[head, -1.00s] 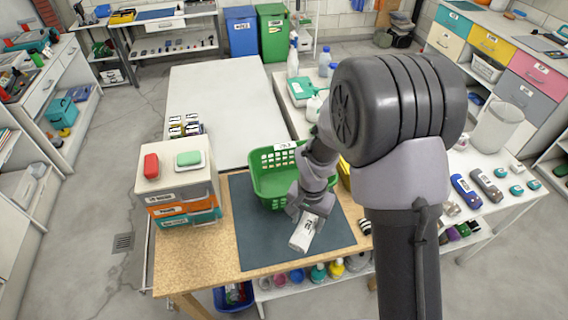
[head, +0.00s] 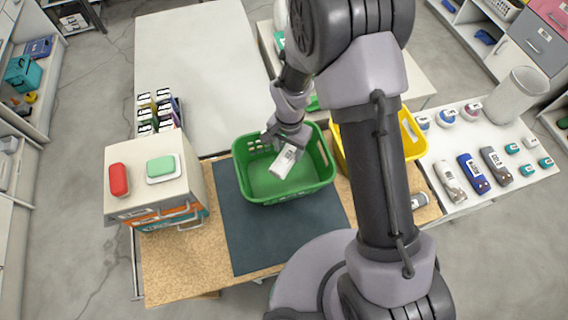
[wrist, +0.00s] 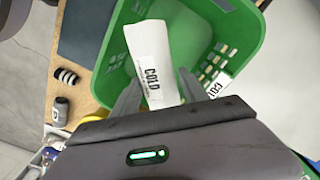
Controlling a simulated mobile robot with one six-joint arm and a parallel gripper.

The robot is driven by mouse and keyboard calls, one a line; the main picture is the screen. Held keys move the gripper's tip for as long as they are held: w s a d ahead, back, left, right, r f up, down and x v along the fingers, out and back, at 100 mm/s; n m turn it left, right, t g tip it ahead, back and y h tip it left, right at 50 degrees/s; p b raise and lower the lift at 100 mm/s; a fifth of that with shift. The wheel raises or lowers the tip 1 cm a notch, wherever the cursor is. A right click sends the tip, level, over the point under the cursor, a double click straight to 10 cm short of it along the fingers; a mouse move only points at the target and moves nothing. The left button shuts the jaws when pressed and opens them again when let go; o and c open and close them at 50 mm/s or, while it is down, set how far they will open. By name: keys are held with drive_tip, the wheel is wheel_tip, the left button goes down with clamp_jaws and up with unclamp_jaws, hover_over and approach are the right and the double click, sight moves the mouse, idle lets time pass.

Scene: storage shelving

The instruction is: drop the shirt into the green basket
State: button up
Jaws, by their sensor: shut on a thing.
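The shirt (head: 284,161) is a white folded bundle marked COLD. It also shows in the wrist view (wrist: 152,50), held between the fingers. My gripper (head: 290,145) is shut on it, and the fingers (wrist: 158,92) grip its near end. The green basket (head: 262,196) stands upright on the dark mat. The shirt hangs over the basket's opening in the head view. The shirt's exact height above the basket floor is hard to tell.
A yellow basket (head: 411,136) stands right of the green one, partly behind my arm. A drawer unit (head: 148,194) with a red item (head: 119,179) and a green item (head: 161,167) stands left. The dark mat (head: 250,240) is clear in front of the basket.

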wheel_tip(320, 180, down, 3)
drive_tip(key=shift+w+f+b, duration=0.1)
drive_tip(key=shift+b, duration=0.4)
drive_tip(key=o, duration=1.6)
wheel_tip(320, 180, up, 18)
drive_tip(key=p, duration=0.2)
drive_tip(key=shift+f+p, duration=0.15)
drive_tip(key=shift+p, duration=0.25)
